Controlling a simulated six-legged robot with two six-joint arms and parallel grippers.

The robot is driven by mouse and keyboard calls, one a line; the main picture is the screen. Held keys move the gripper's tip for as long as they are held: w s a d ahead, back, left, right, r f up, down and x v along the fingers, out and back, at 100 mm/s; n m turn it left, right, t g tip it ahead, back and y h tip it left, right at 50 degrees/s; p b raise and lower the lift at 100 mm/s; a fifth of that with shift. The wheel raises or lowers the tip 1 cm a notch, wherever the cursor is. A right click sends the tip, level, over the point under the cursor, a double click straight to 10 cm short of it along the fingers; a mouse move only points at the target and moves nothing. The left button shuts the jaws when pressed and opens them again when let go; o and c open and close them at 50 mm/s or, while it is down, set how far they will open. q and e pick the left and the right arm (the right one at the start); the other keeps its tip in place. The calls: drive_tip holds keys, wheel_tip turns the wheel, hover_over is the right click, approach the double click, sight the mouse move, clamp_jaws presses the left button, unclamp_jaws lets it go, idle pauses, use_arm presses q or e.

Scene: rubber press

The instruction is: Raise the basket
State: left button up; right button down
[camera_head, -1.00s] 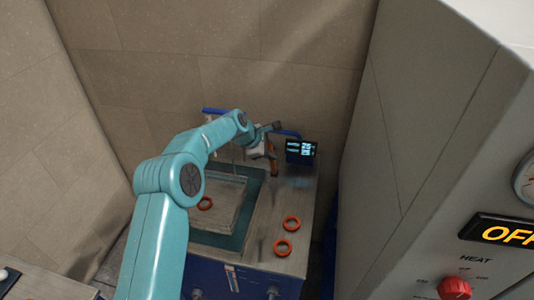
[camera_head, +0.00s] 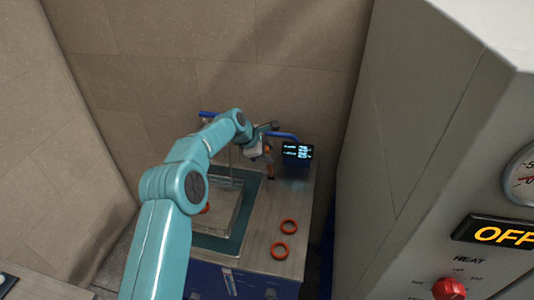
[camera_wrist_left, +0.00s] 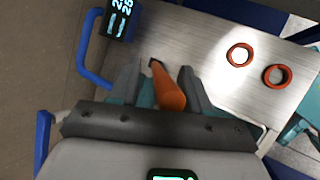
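The basket (camera_head: 224,211) is a pale tray-like shape in the teal-edged bath (camera_head: 231,246) of the machine, partly behind my left arm. Thin upright wires stand at its back. An orange ring (camera_head: 206,209) shows in it, mostly hidden by the arm. My left gripper (camera_head: 266,150) is at the back of the machine, by an orange handle (camera_head: 270,168). In the left wrist view the handle (camera_wrist_left: 169,92) lies between the two dark fingers (camera_wrist_left: 160,72), which stand apart with a gap beside it. My right gripper is not in view.
Two orange rings (camera_head: 289,227) lie on the metal top right of the bath. A blue rail (camera_head: 284,136) and a small display (camera_head: 297,152) stand at the back. A large grey cabinet (camera_head: 440,120) with an OFF sign fills the right side. Walls close the back and left.

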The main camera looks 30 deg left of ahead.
use_arm(q)
drive_tip(key=shift+s+a, duration=0.1)
drive_tip(key=shift+s, duration=0.05)
drive_tip(key=v, duration=1.6)
drive_tip(key=shift+r, duration=0.15)
